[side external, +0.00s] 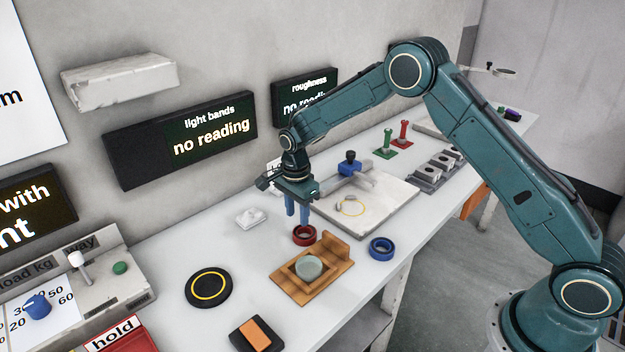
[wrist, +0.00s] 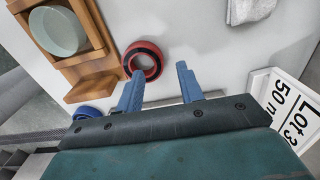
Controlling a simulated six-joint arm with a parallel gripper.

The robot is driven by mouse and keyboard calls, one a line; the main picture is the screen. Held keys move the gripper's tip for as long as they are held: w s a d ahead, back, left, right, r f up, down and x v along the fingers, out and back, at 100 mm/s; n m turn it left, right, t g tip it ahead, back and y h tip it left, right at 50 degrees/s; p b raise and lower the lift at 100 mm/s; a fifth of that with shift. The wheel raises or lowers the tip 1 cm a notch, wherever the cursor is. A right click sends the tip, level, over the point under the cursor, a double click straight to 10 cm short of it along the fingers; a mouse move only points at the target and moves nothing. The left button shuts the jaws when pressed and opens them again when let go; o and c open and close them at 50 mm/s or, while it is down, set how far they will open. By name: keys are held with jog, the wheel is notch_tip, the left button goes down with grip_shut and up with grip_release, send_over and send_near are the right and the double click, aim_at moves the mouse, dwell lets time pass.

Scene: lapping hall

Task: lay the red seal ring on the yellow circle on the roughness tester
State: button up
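The red seal ring (side external: 304,235) lies flat on the white bench, between the wooden holder and my gripper. In the wrist view the red seal ring (wrist: 143,61) is just beyond my fingertips, nearer the left finger. My gripper (side external: 297,213) points down above and just behind the ring; its blue fingers (wrist: 159,72) are spread with nothing between them.
A wooden holder (side external: 335,250) with a pale green disc (side external: 309,267) stands in front of the ring. A blue ring (side external: 381,248) lies near the bench edge. A white cloth (side external: 251,217) and a black round pad (side external: 208,297) lie left. Red and green posts stand beyond the tester.

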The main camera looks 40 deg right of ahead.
aim_at(298, 227)
jog(key=shift+s+f, duration=0.1)
jog(key=shift+f, duration=1.85)
jog(key=shift+c, duration=0.5)
grip_shut()
